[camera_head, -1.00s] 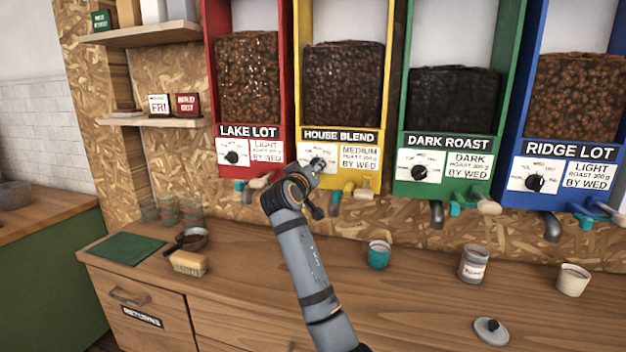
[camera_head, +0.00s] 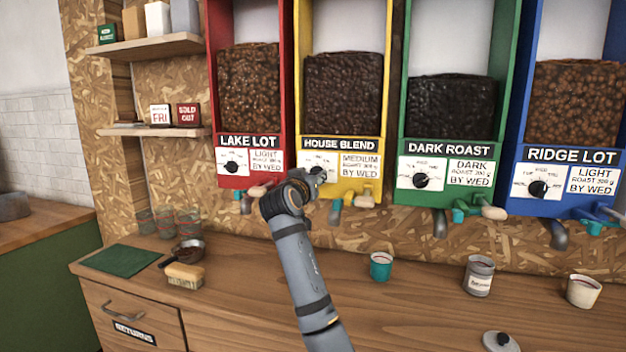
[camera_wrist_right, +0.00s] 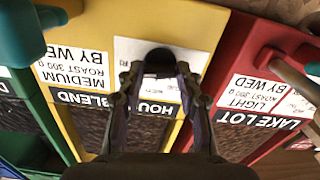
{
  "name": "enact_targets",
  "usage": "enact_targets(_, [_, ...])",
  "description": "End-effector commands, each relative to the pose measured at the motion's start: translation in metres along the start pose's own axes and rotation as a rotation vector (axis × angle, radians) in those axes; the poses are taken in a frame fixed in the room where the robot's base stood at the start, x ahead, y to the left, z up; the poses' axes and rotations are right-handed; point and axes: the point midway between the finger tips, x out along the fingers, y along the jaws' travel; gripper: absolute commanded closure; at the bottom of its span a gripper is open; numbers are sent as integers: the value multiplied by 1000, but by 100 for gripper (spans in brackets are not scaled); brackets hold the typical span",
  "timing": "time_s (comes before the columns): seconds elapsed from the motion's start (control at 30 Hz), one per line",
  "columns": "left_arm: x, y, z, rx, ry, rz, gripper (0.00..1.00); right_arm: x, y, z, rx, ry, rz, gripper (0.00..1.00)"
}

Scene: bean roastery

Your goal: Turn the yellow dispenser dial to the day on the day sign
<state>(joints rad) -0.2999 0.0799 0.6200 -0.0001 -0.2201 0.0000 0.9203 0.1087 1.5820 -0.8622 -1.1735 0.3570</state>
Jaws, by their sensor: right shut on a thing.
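The yellow dispenser (camera_head: 342,105), labelled HOUSE BLEND, stands between the red and green ones. Its black dial (camera_head: 318,171) sits on a white plate at lower left; my gripper partly covers it, and I cannot read its setting. My right gripper (camera_head: 312,178) is at this dial. In the right wrist view its fingers (camera_wrist_right: 159,75) are shut on the dial (camera_wrist_right: 160,58), seen upside down. The day sign (camera_head: 160,114) on the lower left shelf reads FRI. My left gripper is not in view.
Red (camera_head: 246,120), green (camera_head: 455,120) and blue (camera_head: 575,120) dispensers flank the yellow one, with spouts and handles sticking out below. On the counter stand a teal cup (camera_head: 380,267), a grey jar (camera_head: 478,276), a white cup (camera_head: 583,291) and a brush (camera_head: 185,276).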

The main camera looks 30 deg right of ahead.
Motion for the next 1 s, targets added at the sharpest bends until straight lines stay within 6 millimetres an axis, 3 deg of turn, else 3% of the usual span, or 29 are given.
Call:
enact_targets(0.17, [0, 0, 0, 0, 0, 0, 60, 0, -2, 4, -2, -10, -2, 96])
enact_targets(0.2, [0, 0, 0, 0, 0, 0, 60, 0, -2, 4, -2, -10, -2, 63])
enact_targets(0.37, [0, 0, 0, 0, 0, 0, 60, 0, -1, 3, -2, -6, -2, 42])
enact_targets(0.73, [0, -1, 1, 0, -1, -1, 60, -7, -1, 1, 0, -1, -2, 42])
enact_targets(1.0, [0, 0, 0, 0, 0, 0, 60, -68, -3, 2, 4, -5, -7, 42])
